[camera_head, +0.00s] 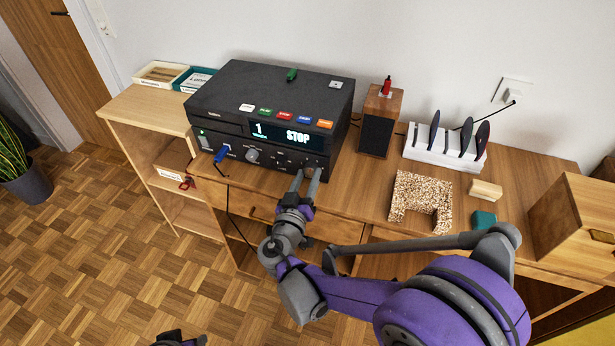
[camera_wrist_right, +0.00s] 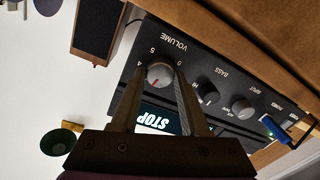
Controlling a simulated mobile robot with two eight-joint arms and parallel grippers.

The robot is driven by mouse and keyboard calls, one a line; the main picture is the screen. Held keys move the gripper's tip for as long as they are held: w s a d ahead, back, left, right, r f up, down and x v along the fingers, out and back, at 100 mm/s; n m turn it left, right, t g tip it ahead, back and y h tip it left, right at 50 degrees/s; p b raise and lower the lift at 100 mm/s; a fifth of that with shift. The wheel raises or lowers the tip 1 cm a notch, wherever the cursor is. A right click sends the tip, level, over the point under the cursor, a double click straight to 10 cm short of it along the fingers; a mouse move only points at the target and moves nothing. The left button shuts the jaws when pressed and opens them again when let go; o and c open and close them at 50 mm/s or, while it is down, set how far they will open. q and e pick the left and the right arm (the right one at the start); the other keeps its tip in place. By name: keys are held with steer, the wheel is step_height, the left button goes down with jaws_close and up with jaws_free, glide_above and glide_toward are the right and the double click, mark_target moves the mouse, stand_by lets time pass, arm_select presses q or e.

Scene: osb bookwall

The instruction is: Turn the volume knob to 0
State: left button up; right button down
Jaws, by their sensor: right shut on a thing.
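The black audio player (camera_head: 270,110) sits on the desk with its display reading 1 and STOP. My right gripper (camera_head: 309,172) reaches its front panel at the lower right and hides the volume knob in the head view. In the right wrist view the grey volume knob (camera_wrist_right: 159,73) sits between the two fingers of my right gripper (camera_wrist_right: 158,85), which is shut on it. Its red mark points down in that upside-down picture, away from the VOLUME lettering; the 0 is beside the knob's right. A dark part at the bottom edge of the head view seems to be my left gripper (camera_head: 180,340), mostly cut off.
A wooden speaker (camera_head: 379,122) stands right of the player. A white rack (camera_head: 443,150) with dark discs and a speckled U-shaped block (camera_head: 421,200) are further right. A blue plug (camera_head: 221,155) sticks out at the panel's left. Trays (camera_head: 160,74) stand on the left shelf.

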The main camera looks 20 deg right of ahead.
steer(key=n, duration=0.3)
steer(key=shift+n, duration=0.4)
steer(key=n, duration=0.3)
steer(key=shift+a, duration=0.1)
steer(key=n, duration=0.3)
steer(key=shift+n+g, duration=0.3)
steer(key=shift+n, duration=0.1)
steer(key=n, duration=0.6)
steer(key=shift+w+n+g+h, duration=0.1)
steer(key=shift+n+g+h, duration=0.2)
steer(key=shift+n, duration=0.1)
steer(key=n, duration=0.3)
steer(key=shift+a+f+n, duration=0.1)
steer(key=shift+n, duration=0.2)
steer(key=n, duration=0.3)
steer(key=shift+h+b, duration=0.35)
steer(key=shift+h, duration=0.05)
steer(key=shift+n, duration=1.9)
